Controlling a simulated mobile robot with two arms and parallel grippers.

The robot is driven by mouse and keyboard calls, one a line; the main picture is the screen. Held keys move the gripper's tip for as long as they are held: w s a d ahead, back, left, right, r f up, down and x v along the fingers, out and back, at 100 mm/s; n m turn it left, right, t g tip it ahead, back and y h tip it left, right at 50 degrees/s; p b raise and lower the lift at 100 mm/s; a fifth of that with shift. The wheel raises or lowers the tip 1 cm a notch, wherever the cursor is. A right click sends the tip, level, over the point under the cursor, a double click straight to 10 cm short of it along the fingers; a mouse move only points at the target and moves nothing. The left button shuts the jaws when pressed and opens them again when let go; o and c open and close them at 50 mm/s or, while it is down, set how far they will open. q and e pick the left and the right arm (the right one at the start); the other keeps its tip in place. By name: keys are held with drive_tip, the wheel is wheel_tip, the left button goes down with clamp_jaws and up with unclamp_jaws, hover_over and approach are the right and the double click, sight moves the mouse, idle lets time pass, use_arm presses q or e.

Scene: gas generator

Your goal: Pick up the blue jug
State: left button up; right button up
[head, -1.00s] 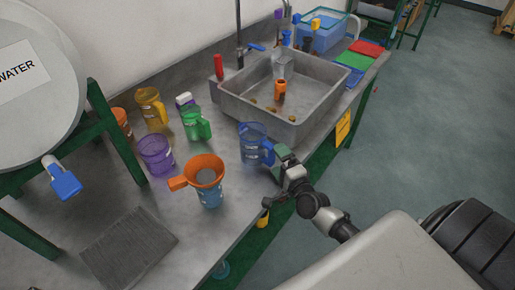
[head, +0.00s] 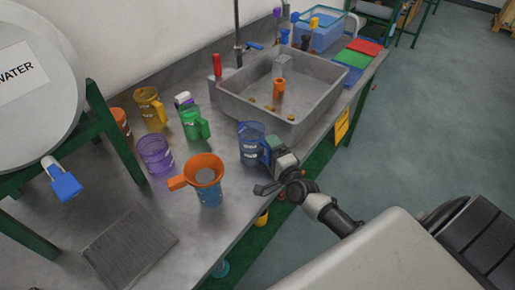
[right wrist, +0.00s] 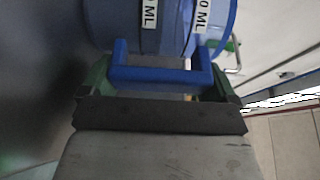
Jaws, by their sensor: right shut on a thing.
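The blue jug (head: 249,141) is a clear blue measuring jug standing upright on the grey worktop, near the front left corner of the sink. Its handle faces my right arm. My right gripper (head: 271,150) is at this handle. In the right wrist view the jug's body (right wrist: 210,22) with white "ML" labels fills the top, and its blue handle (right wrist: 158,74) lies between the green fingers of my right gripper (right wrist: 160,84). The gripper is shut on the handle. My left gripper does not show.
An orange funnel (head: 204,168) sits in a blue cup (head: 210,195) left of the jug. Green (head: 193,123), purple (head: 155,155) and yellow (head: 150,105) jugs stand further left. The grey sink (head: 228,104) lies behind. A water barrel (head: 35,110) stands at far left.

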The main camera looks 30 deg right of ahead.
wheel_tip(320, 180, up, 10)
drive_tip(key=p, duration=0.4)
idle(0.5)
